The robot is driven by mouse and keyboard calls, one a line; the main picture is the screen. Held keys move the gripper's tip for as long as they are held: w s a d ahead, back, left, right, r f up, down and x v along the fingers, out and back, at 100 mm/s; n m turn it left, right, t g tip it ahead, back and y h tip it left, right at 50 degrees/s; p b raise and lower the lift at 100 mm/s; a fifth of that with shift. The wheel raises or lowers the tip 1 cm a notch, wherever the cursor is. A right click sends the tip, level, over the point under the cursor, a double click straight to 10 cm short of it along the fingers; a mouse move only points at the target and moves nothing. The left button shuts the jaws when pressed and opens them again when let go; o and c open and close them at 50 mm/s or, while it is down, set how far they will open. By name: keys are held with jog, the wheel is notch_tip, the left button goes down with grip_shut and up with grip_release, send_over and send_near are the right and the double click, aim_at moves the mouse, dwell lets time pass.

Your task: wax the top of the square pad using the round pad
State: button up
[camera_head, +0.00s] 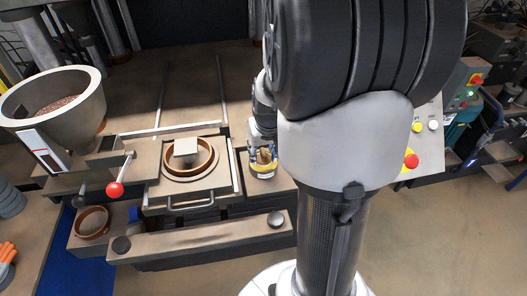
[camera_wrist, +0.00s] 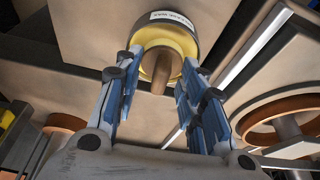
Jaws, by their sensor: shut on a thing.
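My gripper (camera_wrist: 162,62) points down at a round wax tin (camera_wrist: 172,18) with a white label; its fingers also show in the head view (camera_head: 262,147). The fingers are shut around the brown handle of the round pad (camera_wrist: 160,76). The pad's underside is hidden, and I cannot tell whether it touches the wax. The tin also shows in the head view (camera_head: 263,173), right of the press. The square pad (camera_head: 186,146) is a light grey block with a flat top, standing inside a copper-coloured ring. In the wrist view it shows partly at the lower right (camera_wrist: 293,150).
The copper-coloured ring (camera_head: 207,160) surrounds the square pad. A red-knobbed lever (camera_head: 116,187) and a hopper (camera_head: 88,110) stand to the left. Another ring (camera_head: 92,222) lies at the lower left. A metal rail (camera_head: 233,165) runs between the square pad and the tin.

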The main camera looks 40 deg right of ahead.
aim_at(263, 152)
jog(key=shift+r+p, duration=2.75)
jog(key=shift+r, duration=0.8)
jog(key=shift+f, duration=0.1)
